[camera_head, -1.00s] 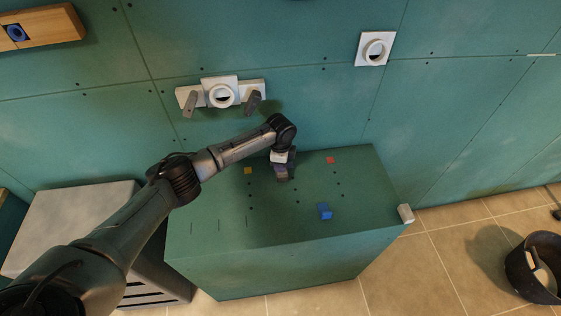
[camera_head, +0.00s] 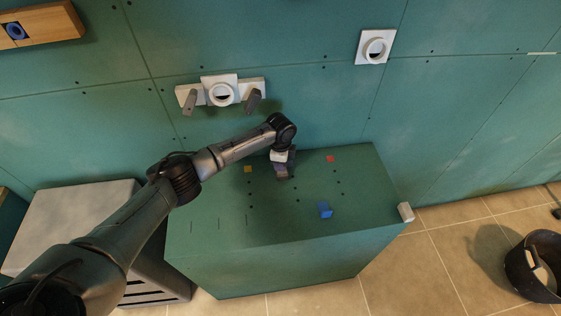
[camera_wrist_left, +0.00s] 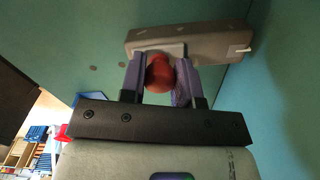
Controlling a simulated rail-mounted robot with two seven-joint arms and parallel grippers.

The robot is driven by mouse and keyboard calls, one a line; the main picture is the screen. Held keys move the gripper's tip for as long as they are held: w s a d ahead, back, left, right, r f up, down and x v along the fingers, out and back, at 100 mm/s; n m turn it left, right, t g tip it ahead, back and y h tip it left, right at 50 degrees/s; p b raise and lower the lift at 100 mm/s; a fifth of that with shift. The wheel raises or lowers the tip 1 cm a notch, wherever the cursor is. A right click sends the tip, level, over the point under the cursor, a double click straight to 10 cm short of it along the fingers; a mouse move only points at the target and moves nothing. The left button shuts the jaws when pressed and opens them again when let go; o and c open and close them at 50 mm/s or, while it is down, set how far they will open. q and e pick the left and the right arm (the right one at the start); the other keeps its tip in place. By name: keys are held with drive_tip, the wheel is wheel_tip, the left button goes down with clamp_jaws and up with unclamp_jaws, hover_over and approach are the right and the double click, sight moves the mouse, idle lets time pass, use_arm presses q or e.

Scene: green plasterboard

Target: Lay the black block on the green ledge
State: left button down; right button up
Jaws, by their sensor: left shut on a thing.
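The green ledge (camera_head: 285,222) is the flat top of a large green box against the wall. My left gripper (camera_head: 281,174) is over its back part, low near the surface; I cannot tell if it touches. In the left wrist view my left gripper (camera_wrist_left: 160,75) has its purple fingers closed on a red, rounded thing (camera_wrist_left: 159,76). A grey-brown bar (camera_wrist_left: 190,40) lies just beyond the fingertips; I cannot tell if it is joined to the red thing. I cannot make out a plainly black block. My right gripper is not in view.
A yellow piece (camera_head: 248,169), a red piece (camera_head: 330,160) and a blue piece (camera_head: 325,211) are on the ledge. A white wall fixture (camera_head: 221,93) with grey paddles is above. A black bucket (camera_head: 535,266) stands on the floor. The ledge's front left is clear.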

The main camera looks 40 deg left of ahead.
use_arm(q)
drive_tip(key=shift+f, duration=0.5)
drive_tip(key=c, duration=0.8)
unclamp_jaws()
drive_tip(key=shift+r+p, duration=0.65)
drive_tip(key=shift+r, duration=3.15)
drive_tip(key=shift+n, duration=0.3)
